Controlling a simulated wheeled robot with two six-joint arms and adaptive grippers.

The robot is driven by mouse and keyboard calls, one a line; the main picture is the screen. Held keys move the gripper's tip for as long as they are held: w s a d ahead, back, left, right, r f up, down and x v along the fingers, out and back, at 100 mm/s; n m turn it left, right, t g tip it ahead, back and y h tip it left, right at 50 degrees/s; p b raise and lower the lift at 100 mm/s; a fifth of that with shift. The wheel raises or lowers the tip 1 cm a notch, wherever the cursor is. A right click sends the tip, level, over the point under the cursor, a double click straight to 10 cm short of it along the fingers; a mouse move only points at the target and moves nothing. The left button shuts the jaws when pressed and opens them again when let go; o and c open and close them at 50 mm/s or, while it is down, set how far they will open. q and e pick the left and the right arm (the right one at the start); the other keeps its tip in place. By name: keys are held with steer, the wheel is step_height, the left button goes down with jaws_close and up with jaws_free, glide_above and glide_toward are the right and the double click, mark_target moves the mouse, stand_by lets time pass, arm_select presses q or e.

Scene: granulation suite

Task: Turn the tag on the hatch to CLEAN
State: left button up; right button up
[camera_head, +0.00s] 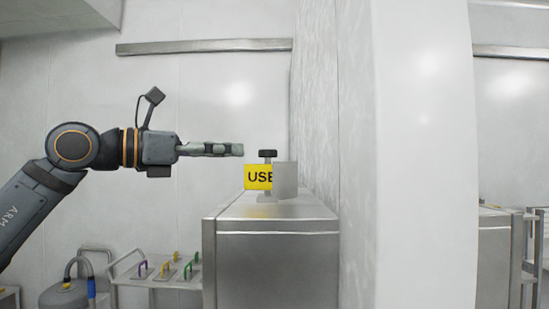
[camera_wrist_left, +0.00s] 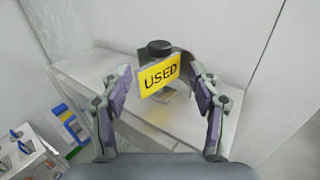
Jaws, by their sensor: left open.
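The tag is a yellow plate reading USED (camera_wrist_left: 159,77) in the left wrist view. In the head view its yellow face (camera_head: 257,176) is partly covered on the right by a grey metal plate (camera_head: 286,180). A black knob (camera_head: 267,154) stands just above the tag; it also shows in the left wrist view (camera_wrist_left: 159,47). The tag sits above a steel hatch box (camera_head: 275,211). My left gripper (camera_head: 241,149) comes in from the left, just above and left of the tag. In the wrist view its fingers (camera_wrist_left: 161,92) are open, one on each side of the tag, apart from it. My right gripper is not in view.
A white wall panel (camera_head: 420,150) stands close on the right of the box. A steel cart (camera_head: 165,280) with several coloured-handled tools is lower left. A grey round vessel with a hose (camera_head: 65,294) stands beside it.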

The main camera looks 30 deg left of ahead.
mark_target(259, 151)
arm_select(q)
steer(key=p+x, duration=0.2)
steer(key=x, duration=0.1)
steer(key=p+x, duration=0.6)
steer(key=shift+w+r, duration=0.2)
steer(key=shift+r, duration=0.05)
steer(key=shift+w+d+f+p, duration=0.15)
steer(key=shift+w+p, duration=0.1)
steer(key=shift+p, duration=0.1)
steer(key=shift+w+f, duration=0.15)
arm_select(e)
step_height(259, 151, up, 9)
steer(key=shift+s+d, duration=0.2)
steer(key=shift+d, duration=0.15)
arm_select(q)
steer(key=c, duration=1.2)
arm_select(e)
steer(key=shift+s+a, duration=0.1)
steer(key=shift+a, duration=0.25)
